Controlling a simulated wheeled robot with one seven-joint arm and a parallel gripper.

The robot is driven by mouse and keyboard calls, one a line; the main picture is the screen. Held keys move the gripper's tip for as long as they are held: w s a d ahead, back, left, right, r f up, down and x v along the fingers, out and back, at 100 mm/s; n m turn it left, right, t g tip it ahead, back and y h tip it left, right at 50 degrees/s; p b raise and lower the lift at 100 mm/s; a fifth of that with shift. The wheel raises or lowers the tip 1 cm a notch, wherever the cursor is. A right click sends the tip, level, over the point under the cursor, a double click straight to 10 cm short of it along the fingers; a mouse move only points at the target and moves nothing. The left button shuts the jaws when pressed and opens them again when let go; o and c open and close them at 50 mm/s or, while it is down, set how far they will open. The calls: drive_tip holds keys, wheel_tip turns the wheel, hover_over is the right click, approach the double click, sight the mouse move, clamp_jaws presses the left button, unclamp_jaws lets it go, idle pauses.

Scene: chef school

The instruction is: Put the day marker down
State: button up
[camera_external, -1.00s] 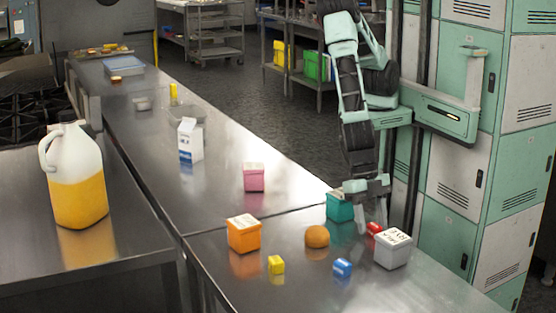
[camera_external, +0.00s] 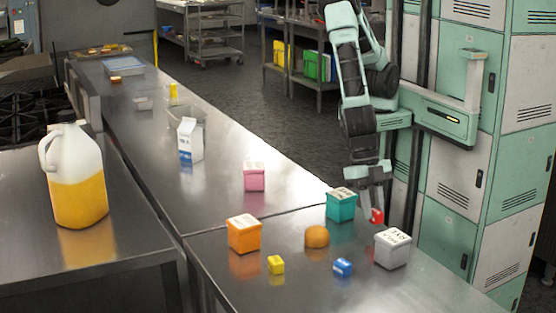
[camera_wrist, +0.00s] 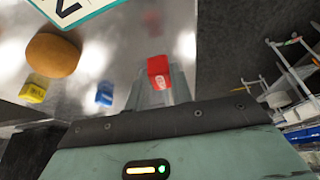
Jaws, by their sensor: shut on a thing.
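The day marker appears to be the small red block (camera_external: 377,216). My gripper (camera_external: 374,200) points down, shut on it, at the right edge of the near steel counter, beside the teal box (camera_external: 341,206). In the wrist view the red block (camera_wrist: 158,71) sits at the fingertips with pale print on one face. The block looks slightly raised, but I cannot tell if it clears the counter. Part of it is hidden by the fingers in the external view.
On the near steel counter (camera_external: 310,285) are a grey lettered box (camera_external: 392,250), an orange box (camera_external: 243,235), a brown bun (camera_external: 317,237), a blue block (camera_external: 342,267) and a yellow block (camera_external: 276,265). A pink box (camera_external: 254,178) stands farther back.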

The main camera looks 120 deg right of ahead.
sight(373, 209)
wheel_tip(373, 209, up, 6)
drive_tip(key=shift+r+b, duration=0.1)
drive_tip(key=shift+b, duration=0.3)
drive_tip(key=w+d+m+t+h, duration=0.1)
drive_tip(key=w+d+m, duration=0.3)
drive_tip(key=w+d, duration=0.65)
drive_tip(key=w+d+m+t+h, duration=0.15)
drive_tip(key=w+d+m, duration=0.5)
drive_tip(key=d, duration=0.75)
drive_tip(key=w+d+m+t+h+b, duration=0.15)
drive_tip(key=d+m, duration=0.25)
drive_tip(key=d, duration=1.2)
drive_tip(key=w+d+m+h, duration=0.1)
drive_tip(key=w+d+m, duration=0.15)
drive_tip(key=d, duration=1.25)
drive_tip(key=shift+m, duration=0.3)
wheel_tip(373, 209, down, 10)
drive_tip(key=shift+r+p, duration=0.1)
drive_tip(key=shift+p, duration=1.1)
